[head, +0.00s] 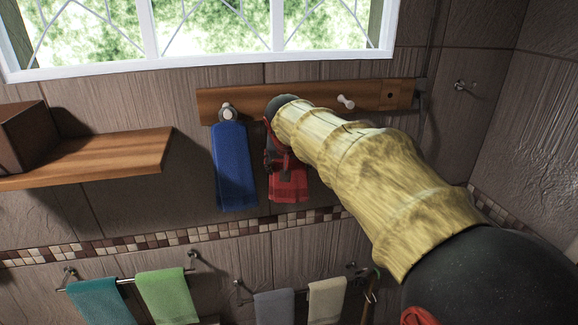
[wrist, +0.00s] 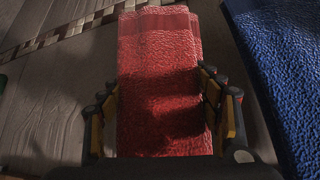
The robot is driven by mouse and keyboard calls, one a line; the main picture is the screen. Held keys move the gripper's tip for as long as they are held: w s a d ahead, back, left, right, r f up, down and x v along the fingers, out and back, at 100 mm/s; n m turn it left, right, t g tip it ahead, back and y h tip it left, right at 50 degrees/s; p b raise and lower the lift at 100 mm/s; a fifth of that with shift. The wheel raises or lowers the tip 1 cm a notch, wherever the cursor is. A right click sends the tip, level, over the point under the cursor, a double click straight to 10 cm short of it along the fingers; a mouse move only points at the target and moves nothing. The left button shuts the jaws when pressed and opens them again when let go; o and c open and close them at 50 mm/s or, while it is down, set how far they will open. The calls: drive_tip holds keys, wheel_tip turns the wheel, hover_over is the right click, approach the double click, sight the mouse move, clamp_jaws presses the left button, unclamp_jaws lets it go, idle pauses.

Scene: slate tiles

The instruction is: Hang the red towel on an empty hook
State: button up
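The red towel (head: 289,183) hangs against the wall below the wooden rail (head: 376,95), right of the blue towel. In the wrist view the red towel (wrist: 160,80) fills the middle. My gripper (wrist: 158,90) has its fingers spread, one at each side of the towel; a small gap shows at the left finger, and the right overlaps the towel's edge. In the head view my gripper (head: 277,152) is at the towel, and my arm covers the rail there. The towel's top is hidden, so I cannot tell whether it is on a hook. A pale peg (head: 346,101) further right is bare.
The blue towel (head: 235,165) hangs from the left peg (head: 228,112). A wooden shelf (head: 110,155) with a brown box (head: 25,135) is at left. Below hang a teal towel (head: 98,302), a green one (head: 166,296), a grey one (head: 274,307) and a cream one (head: 326,300).

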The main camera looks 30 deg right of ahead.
drive_tip(key=o, duration=0.4)
drive_tip(key=v, duration=1.2)
